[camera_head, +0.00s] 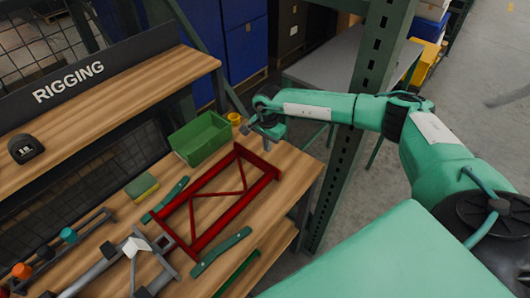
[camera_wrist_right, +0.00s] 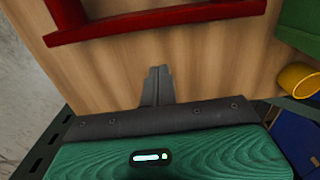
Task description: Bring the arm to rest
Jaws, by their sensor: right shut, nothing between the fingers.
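My right arm reaches in from the right in the head view. Its gripper (camera_head: 266,138) is near the bench's right end, just beyond the far end of the red frame. In the right wrist view the gripper's fingers (camera_wrist_right: 157,82) are together and empty, over bare wood. The red frame (camera_head: 196,240), with diagonal braces, lies on the wooden bench; part of it shows in the wrist view (camera_wrist_right: 150,20). The gripper looks apart from the frame; its height above the bench is hard to judge. My left gripper is not in view.
A green bin (camera_head: 203,150) and a yellow cup (camera_head: 234,118) stand close to the right gripper. Dark green bars (camera_head: 222,251) lie beside the frame. A green post (camera_head: 366,85) rises behind my right arm. A sponge (camera_head: 142,187) and grey fixture (camera_head: 98,270) are at left.

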